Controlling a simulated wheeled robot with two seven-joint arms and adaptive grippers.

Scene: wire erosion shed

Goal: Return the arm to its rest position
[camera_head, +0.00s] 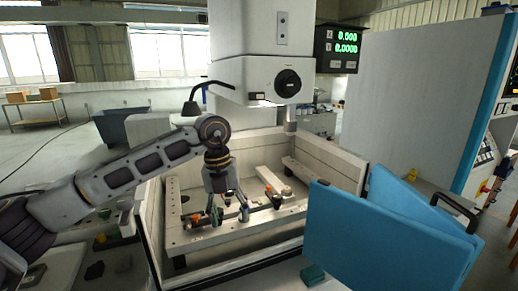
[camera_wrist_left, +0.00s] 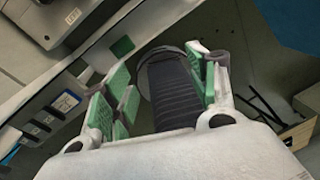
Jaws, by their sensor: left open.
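My left arm comes in from the left in the head view and bends down over the machine's open tank. My left gripper (camera_head: 229,212) points down, its fingers apart, just above the pale work frame (camera_head: 172,220) in the tank. Small orange and dark clamp parts lie around its tips; whether it touches any is unclear. In the left wrist view the green-padded fingers of the gripper (camera_wrist_left: 163,75) stand wide apart. A dark ribbed shape with a grey round rim shows between them, and I cannot tell what it is. My right gripper is not in view.
A blue door panel (camera_head: 385,240) stands at the tank's front right. The white machine head (camera_head: 262,75) hangs behind and above the gripper. The tank's pale walls (camera_head: 335,160) surround the work frame. A dark bin (camera_head: 122,126) stands on open floor at the back left.

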